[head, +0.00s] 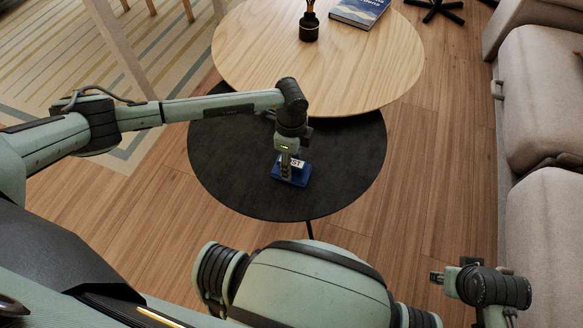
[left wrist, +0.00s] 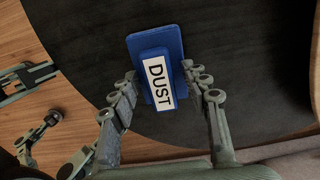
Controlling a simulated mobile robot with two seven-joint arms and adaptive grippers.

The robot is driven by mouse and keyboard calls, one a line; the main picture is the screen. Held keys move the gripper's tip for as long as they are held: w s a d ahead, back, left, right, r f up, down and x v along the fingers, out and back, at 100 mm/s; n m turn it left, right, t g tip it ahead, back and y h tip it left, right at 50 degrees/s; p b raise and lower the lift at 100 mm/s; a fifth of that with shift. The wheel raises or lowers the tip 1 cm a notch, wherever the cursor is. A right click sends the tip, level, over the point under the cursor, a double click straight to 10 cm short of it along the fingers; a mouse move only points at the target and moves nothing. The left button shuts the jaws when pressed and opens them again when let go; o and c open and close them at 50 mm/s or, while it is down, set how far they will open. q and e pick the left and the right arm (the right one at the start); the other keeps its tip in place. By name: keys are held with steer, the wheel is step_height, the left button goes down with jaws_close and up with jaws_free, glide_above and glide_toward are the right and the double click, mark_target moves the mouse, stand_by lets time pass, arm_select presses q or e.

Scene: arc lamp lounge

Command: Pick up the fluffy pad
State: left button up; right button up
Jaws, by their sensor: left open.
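The fluffy pad is a blue block with a raised blue grip and a white label reading DUST. It lies on the low black round table (head: 345,180), and the pad (head: 301,176) is partly hidden by my left gripper in the head view. In the left wrist view, the pad (left wrist: 160,50) shows with its label facing the camera. My left gripper (left wrist: 160,73) is open, with one finger on each side of the pad's raised part. Contact cannot be told. My right gripper (head: 437,278) is at the lower right, away from the table.
A higher light wood round table (head: 330,70) overlaps the black table's far side. It bears a dark diffuser bottle (head: 309,27) and a blue book (head: 358,10). A beige sofa (head: 545,130) stands on the right. Wood floor between is clear.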

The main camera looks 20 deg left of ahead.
arm_select(q)
jaws_close()
steer(key=shift+r, duration=0.15)
stand_by(0.4)
steer(key=shift+r, duration=0.3)
steer(key=r, duration=0.3)
steer(key=shift+a+r, duration=0.35)
steer(key=shift+a, duration=0.05)
steer(key=s+a+r, duration=0.1)
steer(key=a+r, duration=0.5)
steer(key=a, duration=0.4)
steer(key=shift+a+r, duration=0.25)
steer(key=shift+a, duration=0.15)
